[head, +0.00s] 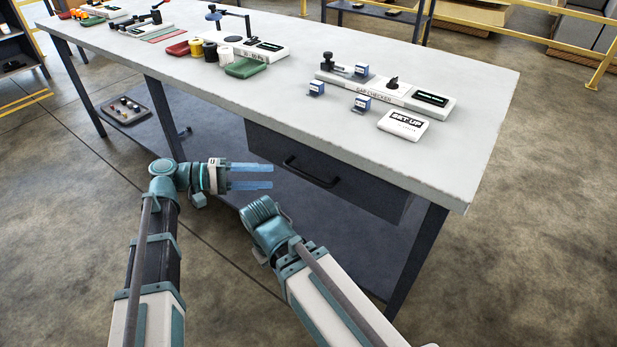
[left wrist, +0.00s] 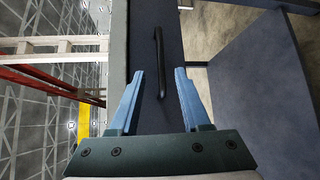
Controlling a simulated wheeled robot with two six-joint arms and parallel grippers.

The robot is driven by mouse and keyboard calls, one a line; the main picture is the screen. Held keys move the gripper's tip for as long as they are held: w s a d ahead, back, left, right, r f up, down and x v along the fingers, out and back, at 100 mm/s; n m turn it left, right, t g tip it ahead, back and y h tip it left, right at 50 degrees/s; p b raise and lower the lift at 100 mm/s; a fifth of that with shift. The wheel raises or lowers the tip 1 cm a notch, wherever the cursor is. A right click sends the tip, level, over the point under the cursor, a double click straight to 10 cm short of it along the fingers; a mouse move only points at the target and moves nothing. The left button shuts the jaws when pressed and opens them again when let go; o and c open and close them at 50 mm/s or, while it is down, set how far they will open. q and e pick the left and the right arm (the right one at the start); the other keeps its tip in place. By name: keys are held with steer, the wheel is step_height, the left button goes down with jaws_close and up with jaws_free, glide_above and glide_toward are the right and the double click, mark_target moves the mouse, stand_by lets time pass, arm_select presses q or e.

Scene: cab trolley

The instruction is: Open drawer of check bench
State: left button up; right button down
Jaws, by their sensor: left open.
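The check bench (head: 455,165) has a pale grey top and dark legs. Its dark drawer (head: 345,180) sits under the top and looks shut, with a black bar handle (head: 312,172) on its front. My left gripper (head: 272,176) is open and empty, to the left of the handle and apart from it. In the left wrist view the handle (left wrist: 158,62) lies ahead, between and beyond the two blue fingers (left wrist: 157,72). The drawer front (left wrist: 172,115) fills the space behind it. My right arm ends near the bench front; its fingers are hidden.
On the bench top stand a gap checker (head: 385,90), a white set-up block (head: 403,126), small blue-and-white blocks (head: 362,103) and a green tray (head: 246,67). A lower shelf (head: 290,220) holds a tray (head: 126,110). The floor at the right is clear.

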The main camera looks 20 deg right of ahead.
mark_target(305, 177)
arm_select(q)
steer(key=d, duration=0.3)
steer(key=s+d+f+b, duration=0.1)
steer(key=d, duration=0.7)
steer(key=shift+s+d+f, duration=0.25)
steer(key=shift+s+f, duration=0.05)
steer(key=shift+c, duration=0.2)
jaws_close()
stand_by(0.8)
